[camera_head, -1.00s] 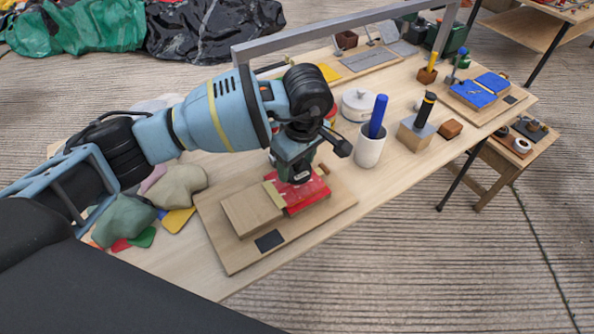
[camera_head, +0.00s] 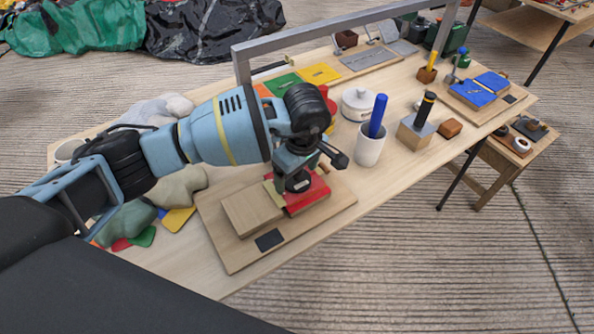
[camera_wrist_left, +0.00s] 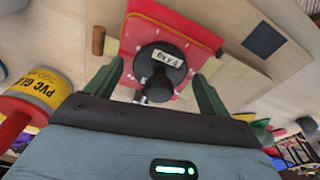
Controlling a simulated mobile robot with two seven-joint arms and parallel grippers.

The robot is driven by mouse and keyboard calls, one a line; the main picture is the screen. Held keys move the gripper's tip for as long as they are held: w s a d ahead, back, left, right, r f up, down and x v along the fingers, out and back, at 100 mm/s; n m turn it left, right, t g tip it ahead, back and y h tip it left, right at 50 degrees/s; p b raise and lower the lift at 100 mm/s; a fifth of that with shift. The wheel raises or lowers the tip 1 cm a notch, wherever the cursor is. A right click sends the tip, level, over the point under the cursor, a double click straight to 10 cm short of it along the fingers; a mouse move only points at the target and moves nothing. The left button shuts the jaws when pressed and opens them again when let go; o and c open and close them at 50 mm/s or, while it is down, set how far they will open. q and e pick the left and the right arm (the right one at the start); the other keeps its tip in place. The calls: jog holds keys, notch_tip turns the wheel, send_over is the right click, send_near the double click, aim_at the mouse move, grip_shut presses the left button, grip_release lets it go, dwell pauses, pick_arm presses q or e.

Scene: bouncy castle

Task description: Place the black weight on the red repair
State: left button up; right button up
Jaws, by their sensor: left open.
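The black weight (camera_head: 298,183) has a round body with a white label. It appears to rest on the red repair (camera_head: 316,196), which lies on a wooden board. In the left wrist view the weight (camera_wrist_left: 158,66) is in front of the red repair (camera_wrist_left: 190,33). My left gripper (camera_head: 297,171) is over the weight. In the left wrist view its two green fingers (camera_wrist_left: 158,76) are spread, one on each side of the weight, with gaps. The gripper partly hides the weight in the head view. My right gripper is not in view.
The wooden board (camera_head: 220,250) holds a tan block (camera_head: 250,210) beside the repair. A white cup (camera_head: 369,148) with a blue-handled tool stands to the right. A PVC glue can (camera_wrist_left: 40,88) is close to the left finger. A grey rail (camera_head: 340,35) crosses behind.

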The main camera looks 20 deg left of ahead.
aim_at(301, 183)
pick_arm(q)
jog(key=shift+r, duration=0.15)
notch_tip(301, 183, up, 12)
jog(key=d, duration=0.1)
jog(key=shift+s+d, duration=0.15)
jog(key=shift+s, duration=0.2)
dwell(0.5)
